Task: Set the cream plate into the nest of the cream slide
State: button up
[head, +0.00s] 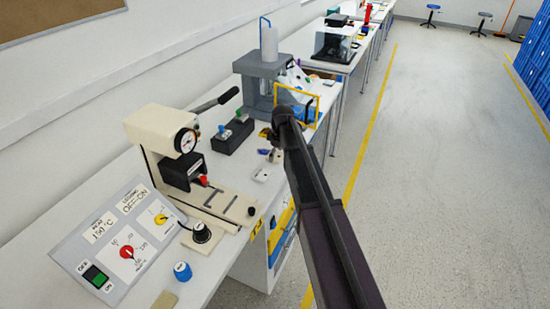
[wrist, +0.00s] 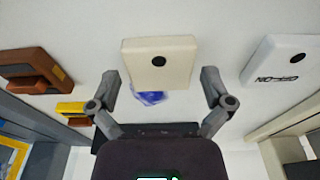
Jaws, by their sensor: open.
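The cream plate (wrist: 158,82), a near-square block with a dark round hole, lies on the bench in the wrist view. In the head view it is a small pale piece (head: 277,155) beside my arm. My gripper (wrist: 160,75) is open, one finger to each side of the plate in the picture. The plate looks untouched; the height between them is hard to judge. A blue-purple item (wrist: 150,98) shows at the plate's near edge. The cream slide (head: 228,207) lies at the foot of the cream press (head: 158,135), with dark brackets on top. My fingers are hidden in the head view.
A white plate with dark lettering (wrist: 285,62) lies right of the cream plate, and a brown block with a handle (wrist: 38,70) lies left. A control panel (head: 115,240), black rack (head: 234,136) and blue knob (head: 182,271) stand on the bench.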

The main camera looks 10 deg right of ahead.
aim_at(276, 156)
jog(key=c, duration=0.9)
jog(key=shift+r, duration=0.1)
notch_tip(276, 156, up, 3)
jog(key=p, duration=0.3)
jog(key=shift+r, duration=0.15)
jog(key=shift+s+r+p, duration=0.25)
jog(key=shift+p, duration=0.25)
jog(key=s, duration=0.5)
jog(key=s+a, duration=0.1)
jog(key=s, duration=0.4)
jog(key=s+a+r+p, duration=0.1)
jog(key=s, duration=0.4)
jog(key=shift+s, duration=0.2)
